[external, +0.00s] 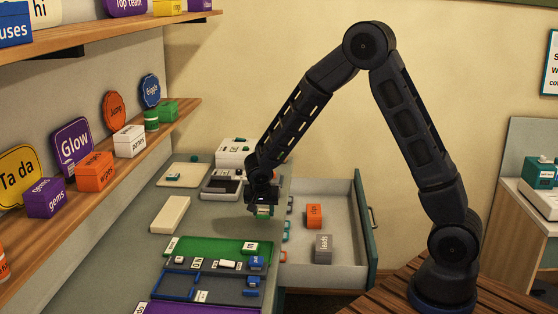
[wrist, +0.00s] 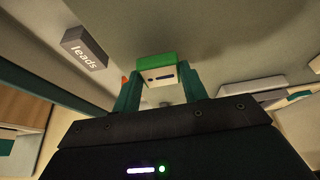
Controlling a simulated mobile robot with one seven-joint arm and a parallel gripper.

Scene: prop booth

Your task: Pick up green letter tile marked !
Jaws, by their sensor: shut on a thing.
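My gripper (external: 262,199) is shut on a small green tile (external: 265,210) above the grey counter, close to the open drawer. In the wrist view the tile (wrist: 155,60) sits between the two green fingers of my gripper (wrist: 160,84). It has a green edge and a cream face with a small dark mark, too small to read for certain. The fingers cover the sides of the tile.
The open drawer (external: 345,262) holds an orange box (external: 314,216) and a grey box marked leads (external: 323,248). A green tray (external: 205,246) with tiles lies on the counter. A cream block (external: 170,215) lies left of my gripper. Shelves (external: 100,190) line the left wall.

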